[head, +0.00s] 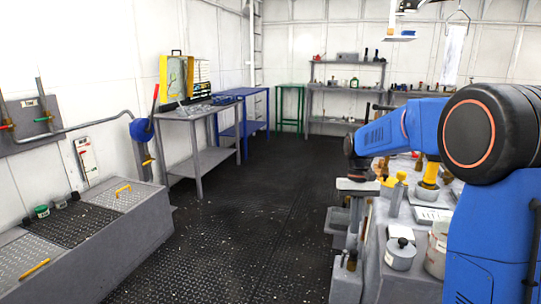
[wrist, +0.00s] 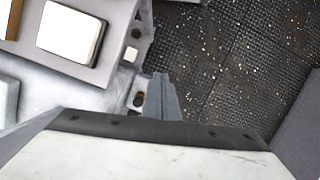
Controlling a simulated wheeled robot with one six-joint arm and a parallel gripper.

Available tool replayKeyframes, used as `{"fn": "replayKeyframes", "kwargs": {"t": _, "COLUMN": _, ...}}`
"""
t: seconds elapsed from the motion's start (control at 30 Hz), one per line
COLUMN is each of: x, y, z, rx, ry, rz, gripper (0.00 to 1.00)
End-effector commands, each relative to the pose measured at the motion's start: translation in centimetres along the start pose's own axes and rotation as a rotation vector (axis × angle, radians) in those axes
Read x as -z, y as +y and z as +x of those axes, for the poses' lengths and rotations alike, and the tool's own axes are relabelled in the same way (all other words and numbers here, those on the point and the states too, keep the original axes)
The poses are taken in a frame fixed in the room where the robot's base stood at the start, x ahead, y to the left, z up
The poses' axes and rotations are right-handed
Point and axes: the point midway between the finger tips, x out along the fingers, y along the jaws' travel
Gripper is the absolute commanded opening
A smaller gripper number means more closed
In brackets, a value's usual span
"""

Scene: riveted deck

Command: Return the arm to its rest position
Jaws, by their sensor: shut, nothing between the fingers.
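My blue arm (head: 400,125) reaches in from the right side of the head view. It is bent, with its dark wrist end over the left edge of the cluttered workbench. In the wrist view my gripper (wrist: 162,78) shows as a grey tapering shape with its fingers together. It is shut and empty. Its tips point along the bench edge, with dark floor to the right and bench things to the left. In the head view I cannot clearly tell the fingers from the grey parts around them.
The workbench (head: 408,286) at right holds a lidded grey pot (head: 400,254) and several tools close to my arm. The dark floor (head: 255,215) is clear in the middle. A grey chest (head: 130,240) stands at left, with a grey table (head: 205,160) and a blue table (head: 240,93) behind.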

Motion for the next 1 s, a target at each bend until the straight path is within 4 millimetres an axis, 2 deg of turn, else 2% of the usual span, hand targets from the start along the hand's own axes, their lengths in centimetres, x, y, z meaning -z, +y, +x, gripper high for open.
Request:
{"fn": "replayKeyframes", "kwargs": {"t": 0.2, "x": -5.2, "y": 0.6, "z": -1.7, "rx": 0.004, "ry": 0.089, "rz": -0.009, "gripper": 0.0}}
{"fn": "replayKeyframes", "kwargs": {"t": 0.5, "x": -12.6, "y": 1.4, "z": -2.5, "rx": 0.007, "ry": 0.218, "rz": -0.026, "gripper": 0.0}}
{"fn": "replayKeyframes", "kwargs": {"t": 0.77, "x": -18.4, "y": 2.1, "z": -2.0, "rx": 0.008, "ry": 0.324, "rz": -0.037, "gripper": 0.0}}
{"fn": "replayKeyframes", "kwargs": {"t": 1.0, "x": -23.4, "y": 2.8, "z": -0.7, "rx": 0.007, "ry": 0.421, "rz": -0.049, "gripper": 0.0}}
